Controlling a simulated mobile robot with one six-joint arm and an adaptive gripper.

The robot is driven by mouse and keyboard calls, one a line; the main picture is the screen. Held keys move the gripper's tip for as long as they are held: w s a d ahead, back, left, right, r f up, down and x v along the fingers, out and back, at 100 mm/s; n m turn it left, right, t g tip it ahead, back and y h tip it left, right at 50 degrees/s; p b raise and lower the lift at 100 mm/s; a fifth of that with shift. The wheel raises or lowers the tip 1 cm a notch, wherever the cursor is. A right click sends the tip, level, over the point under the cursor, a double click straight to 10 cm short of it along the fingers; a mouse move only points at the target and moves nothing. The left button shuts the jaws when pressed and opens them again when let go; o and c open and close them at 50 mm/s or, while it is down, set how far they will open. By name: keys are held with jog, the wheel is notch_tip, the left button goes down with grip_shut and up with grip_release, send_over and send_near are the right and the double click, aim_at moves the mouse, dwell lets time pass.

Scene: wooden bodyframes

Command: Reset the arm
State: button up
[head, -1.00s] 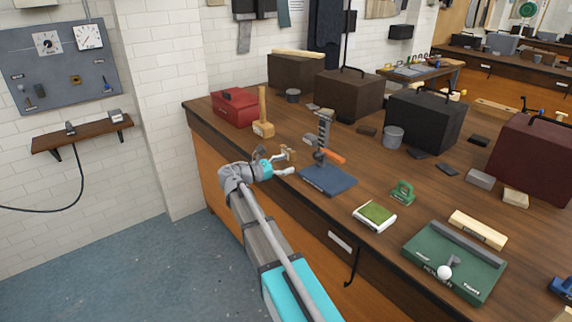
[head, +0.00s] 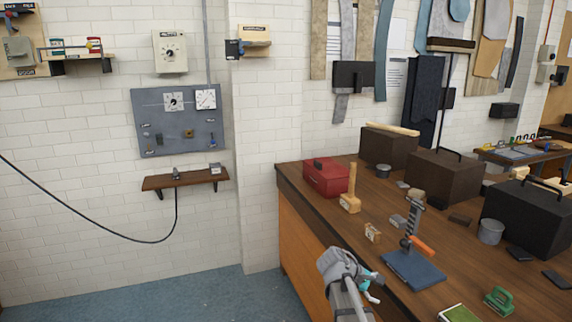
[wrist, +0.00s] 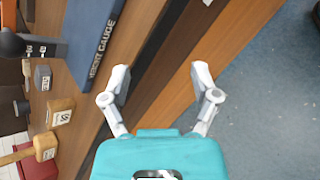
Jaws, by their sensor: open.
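My gripper (head: 370,288) is at the end of my arm, low in the head view, by the front edge of the wooden bench. In the wrist view its two grey fingers (wrist: 161,75) are spread wide with nothing between them. The bench edge and blue floor show beyond them. The height gauge (head: 412,269) stands on the bench just right of my gripper, and its blue base (wrist: 97,38) is at the top left of the wrist view. A small wooden block (head: 372,232) lies on the bench behind my gripper.
A wooden mallet (head: 350,203) stands head down beside a red toolbox (head: 326,178). Dark boxes (head: 443,177) and a grey tin (head: 490,232) are farther right. The floor (head: 190,301) left of the bench is clear.

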jog(key=s+a+f+m+y+p, duration=0.1)
jog(key=s+a+m+y+p, duration=0.4)
jog(key=s+a+m+y, duration=0.5)
jog(key=shift+s+f+g, duration=0.25)
jog(key=shift+s+g, duration=0.15)
jog(key=shift+s, duration=1.55)
jog(key=shift+a, duration=0.1)
dwell(0.4)
